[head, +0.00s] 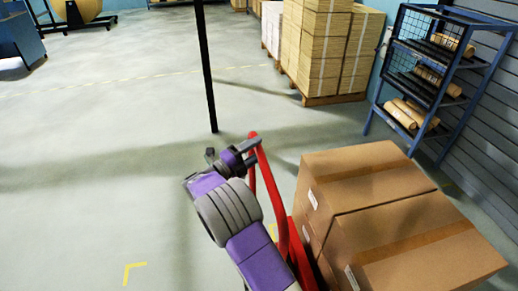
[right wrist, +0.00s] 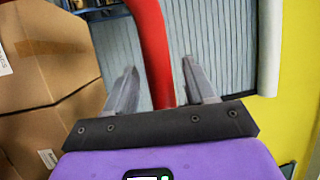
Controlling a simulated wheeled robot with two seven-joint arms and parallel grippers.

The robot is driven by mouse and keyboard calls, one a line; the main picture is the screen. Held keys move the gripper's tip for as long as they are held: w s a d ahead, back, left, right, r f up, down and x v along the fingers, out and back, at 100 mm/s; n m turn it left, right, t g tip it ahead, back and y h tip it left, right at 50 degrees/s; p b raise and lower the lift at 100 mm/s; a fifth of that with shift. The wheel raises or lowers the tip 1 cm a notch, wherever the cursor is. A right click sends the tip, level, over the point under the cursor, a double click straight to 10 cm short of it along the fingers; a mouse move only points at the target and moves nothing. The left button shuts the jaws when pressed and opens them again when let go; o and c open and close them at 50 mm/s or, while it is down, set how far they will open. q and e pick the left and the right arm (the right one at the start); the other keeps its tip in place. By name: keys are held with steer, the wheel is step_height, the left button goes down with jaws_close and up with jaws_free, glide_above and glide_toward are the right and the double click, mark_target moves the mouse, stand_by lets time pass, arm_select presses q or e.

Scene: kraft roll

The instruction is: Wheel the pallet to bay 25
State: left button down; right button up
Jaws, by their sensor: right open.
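The load is a stack of brown cardboard boxes (head: 365,185) at the lower right. The pallet under it is hidden. A red pallet-jack handle (head: 282,205) rises beside the boxes, its top bar bent over. My right gripper (head: 248,150) is at the top of the handle. In the right wrist view its two fingers (right wrist: 160,80) stand apart, with the red handle bar (right wrist: 152,45) showing between them; I cannot tell whether it is within their grip. No bay number 25 can be read. My left gripper is out of view.
A black post (head: 206,70) stands ahead. Beyond it, pallets of stacked cartons (head: 325,50) and a blue rack with rolls (head: 425,75) line the right. A yellow corner mark (head: 134,267) lies on the floor. The left floor is open.

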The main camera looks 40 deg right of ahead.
steer(key=shift+d+r, duration=0.15)
steer(key=shift+d, duration=0.65)
jaws_close()
